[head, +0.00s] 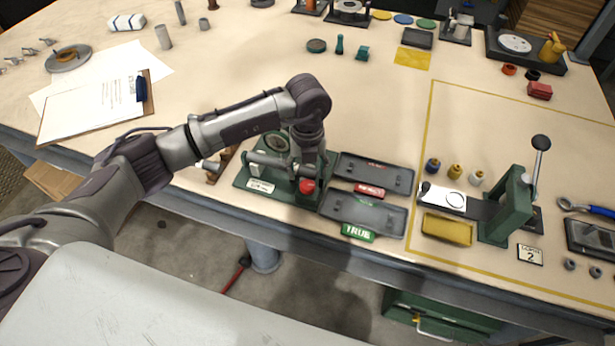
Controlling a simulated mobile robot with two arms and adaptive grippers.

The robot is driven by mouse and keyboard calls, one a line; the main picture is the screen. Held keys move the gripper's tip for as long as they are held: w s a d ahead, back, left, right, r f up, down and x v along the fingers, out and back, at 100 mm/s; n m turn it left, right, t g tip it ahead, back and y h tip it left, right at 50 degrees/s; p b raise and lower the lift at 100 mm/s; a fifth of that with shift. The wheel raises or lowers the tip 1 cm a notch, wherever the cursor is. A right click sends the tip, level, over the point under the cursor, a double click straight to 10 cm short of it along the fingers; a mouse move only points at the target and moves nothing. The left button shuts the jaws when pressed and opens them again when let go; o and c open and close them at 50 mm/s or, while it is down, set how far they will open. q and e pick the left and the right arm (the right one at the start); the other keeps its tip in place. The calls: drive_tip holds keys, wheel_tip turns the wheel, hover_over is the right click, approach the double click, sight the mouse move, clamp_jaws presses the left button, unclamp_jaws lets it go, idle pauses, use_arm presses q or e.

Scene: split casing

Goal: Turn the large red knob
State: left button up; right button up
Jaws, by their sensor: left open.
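The large red knob (307,186) sits at the front right of a small green machine (243,178) near the table's front edge. My left gripper (309,172) points down over the knob from behind it, with its arm reaching in from the left. It is open. Its fingers are small and dark here, partly hidden among the machine's parts, and I cannot tell whether they touch the knob. The knob's front face shows. My right gripper is not in the picture.
Two dark trays (362,213) with a red block (369,190) and a green TRUE sign (357,232) lie just right of the machine. A green lever press (508,205) stands further right. A clipboard (95,108) lies left.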

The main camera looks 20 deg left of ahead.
sight(308, 183)
use_arm(q)
wheel_tip(308, 183, down, 5)
drive_tip(key=shift+f+p, duration=0.1)
drive_tip(key=shift+p, duration=0.25)
drive_tip(key=c, duration=1.1)
drive_tip(key=shift+w+f+m+b, duration=0.1)
drive_tip(key=shift+m+b, duration=0.9)
drive_tip(key=shift+b, duration=0.05)
drive_tip(key=shift+c, duration=0.2)
drive_tip(key=m+b, duration=0.3)
drive_tip(key=shift+r+m+b, duration=0.2)
drive_tip(key=shift+m+b, duration=1.5)
drive_tip(key=shift+m, duration=0.3)
